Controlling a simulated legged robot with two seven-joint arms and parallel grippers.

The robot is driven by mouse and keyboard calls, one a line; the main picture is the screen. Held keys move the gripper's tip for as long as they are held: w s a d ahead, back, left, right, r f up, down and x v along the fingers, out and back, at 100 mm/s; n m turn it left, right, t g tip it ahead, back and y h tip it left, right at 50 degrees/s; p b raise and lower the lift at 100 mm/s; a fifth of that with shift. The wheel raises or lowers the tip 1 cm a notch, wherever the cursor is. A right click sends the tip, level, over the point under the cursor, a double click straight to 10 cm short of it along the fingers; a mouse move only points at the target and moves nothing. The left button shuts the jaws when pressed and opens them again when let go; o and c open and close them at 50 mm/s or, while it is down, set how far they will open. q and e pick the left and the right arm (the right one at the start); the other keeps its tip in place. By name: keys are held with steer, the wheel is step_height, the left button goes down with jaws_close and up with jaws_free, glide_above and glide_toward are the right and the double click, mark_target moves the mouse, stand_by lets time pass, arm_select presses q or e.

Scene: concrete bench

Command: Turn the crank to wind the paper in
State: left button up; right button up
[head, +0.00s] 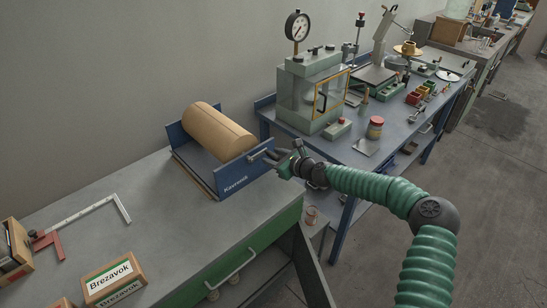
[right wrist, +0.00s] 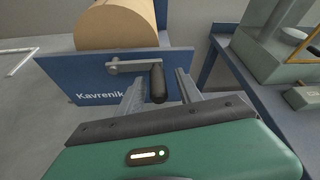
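The paper roll (head: 218,130) is brown and lies in a blue holder (head: 243,172) marked "Kavrenik" on the bench. In the right wrist view, a grey crank arm (right wrist: 128,66) runs across the outer face of the holder's end plate (right wrist: 85,85). The crank's black handle (right wrist: 158,84) points toward my wrist camera. My right gripper (head: 273,157) is at the holder's right end. In the right wrist view, its two fingers (right wrist: 159,88) stand apart on either side of the handle, with gaps showing. My left gripper is not in view.
Brezavok boxes (head: 113,279), a metal square (head: 88,214) and a wooden box (head: 14,250) lie on the bench's left part. A blue table (head: 390,140) to the right bears a press with a gauge (head: 313,92), a jar (head: 375,128) and small parts.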

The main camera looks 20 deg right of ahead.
steer(key=shift+r, duration=0.1)
steer(key=v, duration=1.6)
steer(key=shift+s, duration=0.3)
steer(key=shift+d, duration=0.15)
